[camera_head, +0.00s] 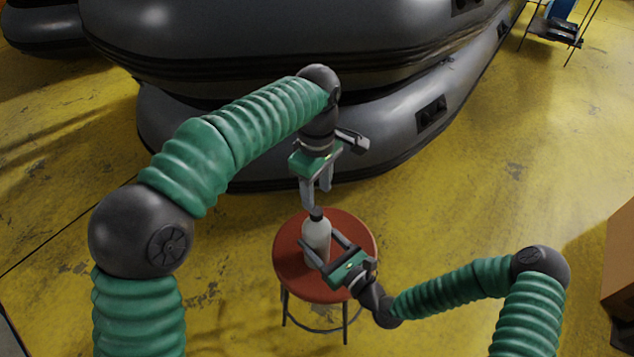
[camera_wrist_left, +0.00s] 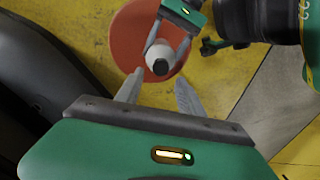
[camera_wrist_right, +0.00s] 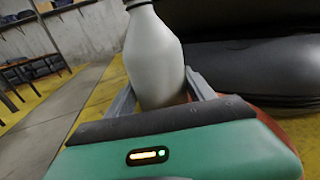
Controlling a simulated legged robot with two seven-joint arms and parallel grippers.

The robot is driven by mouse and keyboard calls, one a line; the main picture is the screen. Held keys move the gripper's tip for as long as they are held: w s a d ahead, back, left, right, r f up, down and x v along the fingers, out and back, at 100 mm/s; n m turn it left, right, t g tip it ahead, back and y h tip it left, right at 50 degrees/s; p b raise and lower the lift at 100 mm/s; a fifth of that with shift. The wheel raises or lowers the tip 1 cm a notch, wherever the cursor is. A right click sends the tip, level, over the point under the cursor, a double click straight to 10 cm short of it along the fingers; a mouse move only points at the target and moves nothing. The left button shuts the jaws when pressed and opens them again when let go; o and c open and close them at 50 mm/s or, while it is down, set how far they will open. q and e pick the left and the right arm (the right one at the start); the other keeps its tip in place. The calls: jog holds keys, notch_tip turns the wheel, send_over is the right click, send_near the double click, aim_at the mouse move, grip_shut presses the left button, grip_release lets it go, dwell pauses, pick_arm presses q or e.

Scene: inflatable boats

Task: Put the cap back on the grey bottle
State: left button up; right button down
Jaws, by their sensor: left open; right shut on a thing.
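The grey bottle (camera_head: 316,234) stands upright on a round red stool. A dark cap (camera_head: 316,213) sits at the top of its neck; it also shows from above in the left wrist view (camera_wrist_left: 160,67). Whether it is seated fully I cannot tell. My right gripper (camera_head: 320,244) is shut on the bottle's body from the front right; the right wrist view shows the pale bottle (camera_wrist_right: 153,60) between its fingers. My left gripper (camera_head: 317,197) is open, pointing down just above the cap, with its fingertips close to it. Whether they touch it I cannot tell.
The red stool (camera_head: 290,262) has bare room around the bottle. Stacked grey inflatable boats (camera_head: 290,45) stand right behind it. A brown box (camera_head: 620,262) is at the right edge. The yellow floor (camera_head: 480,190) is clear right of the stool.

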aim_at(317, 210)
pick_arm(q)
notch_tip(317, 210, down, 6)
dwell(0.4)
grip_shut()
